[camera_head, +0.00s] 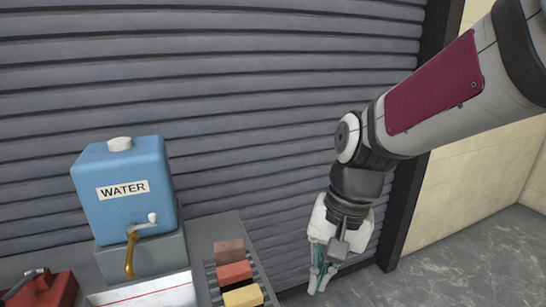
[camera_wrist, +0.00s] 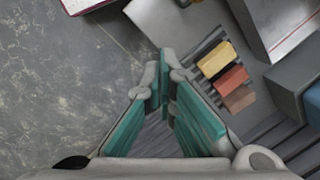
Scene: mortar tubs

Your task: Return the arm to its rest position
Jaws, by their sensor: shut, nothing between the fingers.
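My arm reaches in from the upper right of the head view and hangs down at the wrist. My gripper (camera_head: 321,275) points downward, to the right of the bench and in front of the grey shutter. In the wrist view my gripper (camera_wrist: 165,75) has its fingertips together, with teal pads on the inner sides and nothing held between them. The floor and the bench edge show beyond the fingertips.
Three blocks, brown (camera_head: 229,251), red (camera_head: 234,273) and yellow (camera_head: 243,296), lie on a dark slatted rack. A white-walled tray (camera_head: 150,293) and a red object (camera_head: 42,290) are in front. Floor at right is clear.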

